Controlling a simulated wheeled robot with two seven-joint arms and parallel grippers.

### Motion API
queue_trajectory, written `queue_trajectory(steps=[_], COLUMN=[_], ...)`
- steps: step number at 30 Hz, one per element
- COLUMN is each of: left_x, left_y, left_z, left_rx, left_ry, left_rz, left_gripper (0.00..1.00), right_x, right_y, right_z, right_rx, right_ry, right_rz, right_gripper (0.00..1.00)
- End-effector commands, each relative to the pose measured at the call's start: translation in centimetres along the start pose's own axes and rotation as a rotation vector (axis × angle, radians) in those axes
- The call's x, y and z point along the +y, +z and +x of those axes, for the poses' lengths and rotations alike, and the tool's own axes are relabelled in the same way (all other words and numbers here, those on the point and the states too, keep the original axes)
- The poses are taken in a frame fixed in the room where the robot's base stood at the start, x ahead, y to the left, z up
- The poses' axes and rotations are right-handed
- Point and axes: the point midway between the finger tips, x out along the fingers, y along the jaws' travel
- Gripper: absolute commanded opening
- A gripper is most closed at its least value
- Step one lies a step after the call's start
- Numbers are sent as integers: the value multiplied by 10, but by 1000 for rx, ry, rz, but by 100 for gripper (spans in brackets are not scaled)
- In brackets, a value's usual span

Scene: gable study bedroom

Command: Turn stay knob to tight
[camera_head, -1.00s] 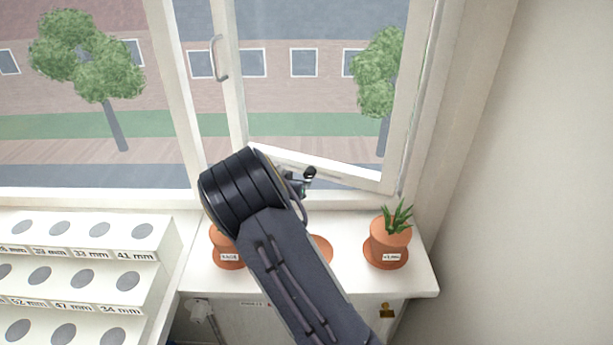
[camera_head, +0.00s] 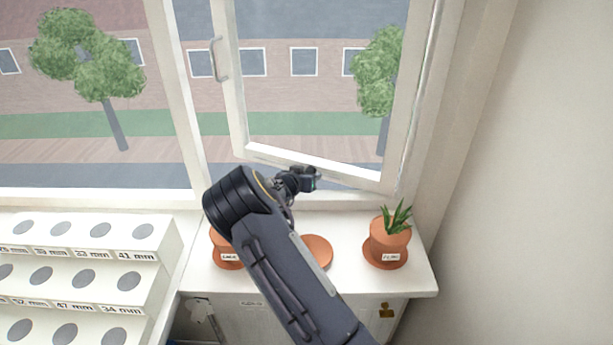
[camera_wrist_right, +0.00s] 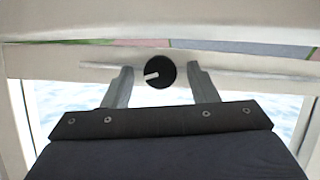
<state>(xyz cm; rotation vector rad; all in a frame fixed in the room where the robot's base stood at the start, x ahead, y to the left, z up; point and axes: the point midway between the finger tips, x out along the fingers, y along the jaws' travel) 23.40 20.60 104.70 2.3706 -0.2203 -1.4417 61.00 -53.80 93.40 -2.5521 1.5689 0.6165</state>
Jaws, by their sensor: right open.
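The stay knob (camera_wrist_right: 159,73) is a round black disc with a white pointer, seen in the right wrist view. The pointer points left and slightly down. It sits on a pale bar with a thin slot or rod line across it. My right gripper (camera_wrist_right: 162,77) is open, with one grey finger on each side of the knob and gaps between. In the head view the right gripper (camera_head: 308,178) is at the bottom rail of the window sash (camera_head: 345,171); the knob cannot be made out there. My left gripper is not in view.
A plant in a terracotta pot (camera_head: 390,240) stands right on the white sill (camera_head: 350,282). Another terracotta pot (camera_head: 226,253) is partly behind my arm, and a terracotta saucer (camera_head: 319,250) lies beside it. A white stepped rack (camera_head: 158,255) with round holes stands left.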

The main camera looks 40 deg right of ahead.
Motion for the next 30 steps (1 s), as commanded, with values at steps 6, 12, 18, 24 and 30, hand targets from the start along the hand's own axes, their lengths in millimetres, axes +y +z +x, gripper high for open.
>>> queue_trajectory(steps=[6, 12, 18, 24, 30], left_x=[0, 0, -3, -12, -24], left_y=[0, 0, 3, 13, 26], left_z=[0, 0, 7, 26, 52], left_rx=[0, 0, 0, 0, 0], left_ry=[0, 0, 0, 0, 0], left_rz=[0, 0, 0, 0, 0], left_gripper=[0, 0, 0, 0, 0], right_x=[0, 0, 0, 0, 2], right_y=[0, 0, 2, 5, 7], right_z=[0, 0, 1, 2, 3], right_rx=[0, 0, 0, 3, 7], right_ry=[0, 0, -10, -48, -104], right_rz=[0, 1, 26, 116, 254], right_gripper=[28, 9, 9, 9, 9])
